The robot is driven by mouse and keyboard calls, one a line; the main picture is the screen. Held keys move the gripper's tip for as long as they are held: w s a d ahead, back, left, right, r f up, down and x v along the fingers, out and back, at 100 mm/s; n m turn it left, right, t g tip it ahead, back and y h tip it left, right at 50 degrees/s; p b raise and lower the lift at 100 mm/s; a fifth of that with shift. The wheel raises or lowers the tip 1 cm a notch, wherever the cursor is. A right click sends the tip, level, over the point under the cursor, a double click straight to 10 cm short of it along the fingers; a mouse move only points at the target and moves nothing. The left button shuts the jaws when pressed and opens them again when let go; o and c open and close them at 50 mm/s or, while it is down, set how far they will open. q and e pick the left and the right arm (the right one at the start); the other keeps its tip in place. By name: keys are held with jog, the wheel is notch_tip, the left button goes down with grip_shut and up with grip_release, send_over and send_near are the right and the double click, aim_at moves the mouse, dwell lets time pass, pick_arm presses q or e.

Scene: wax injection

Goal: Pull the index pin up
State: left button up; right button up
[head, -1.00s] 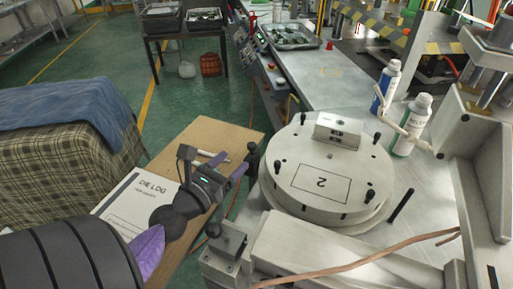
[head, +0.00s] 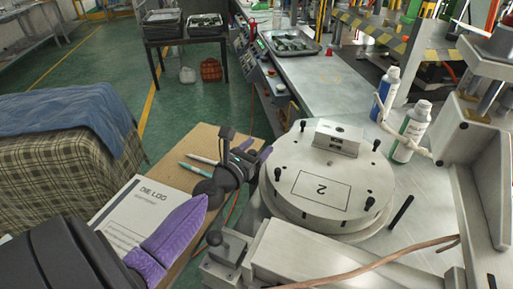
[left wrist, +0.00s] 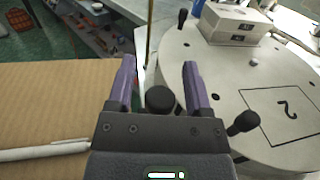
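My left gripper (head: 257,152) is at the left edge of the round metal turntable (head: 316,222), which is marked 2. In the left wrist view the left gripper (left wrist: 157,68) is open, with its two purple fingers apart. A round black knob (left wrist: 159,99), apparently the index pin's head, shows between the fingers, close to the gripper body. I cannot tell whether either finger touches it. In the head view my gripper hides this knob. Another black knob (left wrist: 243,122) stands on the turntable just right of the fingers.
A brown board (head: 200,147) with a die log sheet (head: 133,208) and pens lies left of the gripper. A ball-topped lever (head: 213,238) stands on a metal block in front. A copper-coloured hose (head: 370,262) crosses the front. Two bottles (head: 412,130) stand behind right.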

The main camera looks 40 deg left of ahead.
pick_arm(q)
grip_shut()
dwell(1.2)
